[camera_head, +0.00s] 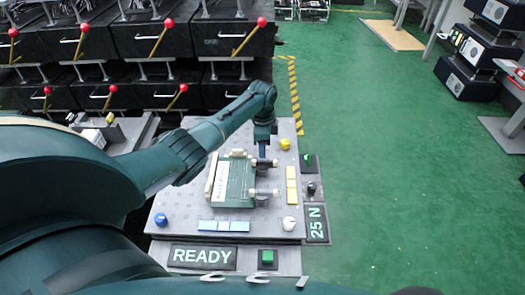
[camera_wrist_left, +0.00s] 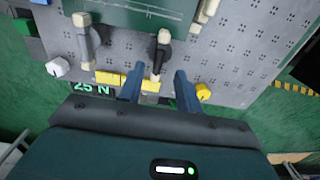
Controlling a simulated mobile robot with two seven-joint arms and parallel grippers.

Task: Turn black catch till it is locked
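The black catch (camera_wrist_left: 163,53) is at the edge of a green panel in the left wrist view, with a cream knob and a pale tip. In the head view it is the upper of two catches (camera_head: 262,163), partly hidden by my left gripper. A grey catch (camera_wrist_left: 88,42) stands beside it, also on the panel's edge (camera_head: 264,192). My left gripper (camera_wrist_left: 160,72) is open. The black catch's pale tip lies between its fingers in the wrist picture; I cannot tell whether they touch. In the head view the left gripper (camera_head: 263,152) points down over it. My right gripper is not in view.
The green panel (camera_head: 237,186) lies on a grey perforated plate (camera_head: 265,223). Yellow blocks (camera_head: 291,185), a yellow knob (camera_head: 285,144), a white knob (camera_head: 290,223) and blue blocks (camera_head: 223,225) surround it. READY (camera_head: 202,256) and 25 N (camera_head: 317,223) signs flank the plate. Green floor lies open to the right.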

